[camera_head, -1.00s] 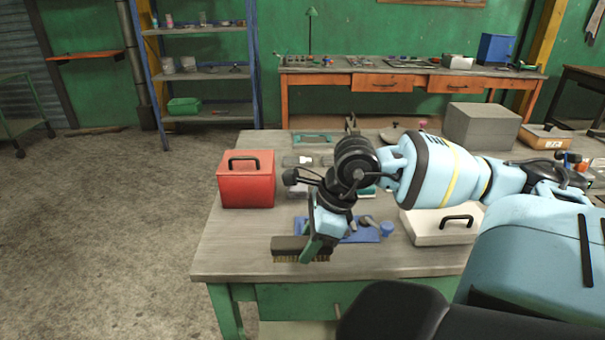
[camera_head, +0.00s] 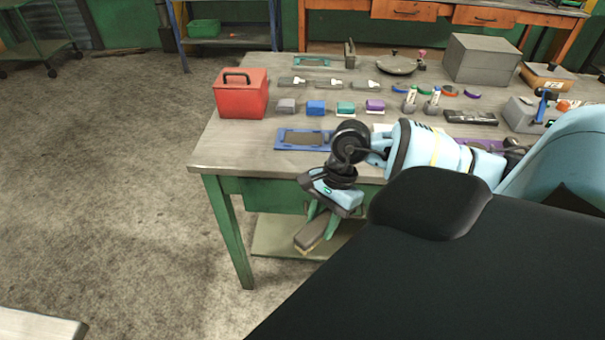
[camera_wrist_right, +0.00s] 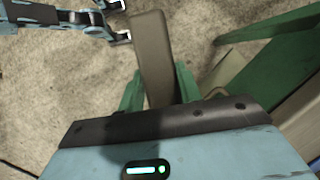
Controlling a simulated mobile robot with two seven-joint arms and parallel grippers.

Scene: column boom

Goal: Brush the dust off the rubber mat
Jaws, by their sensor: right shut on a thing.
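My right gripper (camera_head: 328,214) is shut on a brush (camera_head: 318,232), a grey-brown block with pale bristles on its lower side. It holds the brush tilted in front of the table's near edge, below the top. In the right wrist view the brush (camera_wrist_right: 152,60) sits between the green fingers. The blue mat (camera_head: 281,144) lies flat near the table's front edge, with a grey-brown patch in its middle. My right arm covers its right end; the brush is apart from it. My left gripper (camera_wrist_right: 118,22) shows at the top of the wrist view, its jaws apart and empty.
The table (camera_head: 235,155) also holds a red box (camera_head: 242,95), several small coloured blocks (camera_head: 316,107), a grey box (camera_head: 480,58) and a round pan-like thing (camera_head: 396,64). Its front left corner is bare. The floor left of it is clear.

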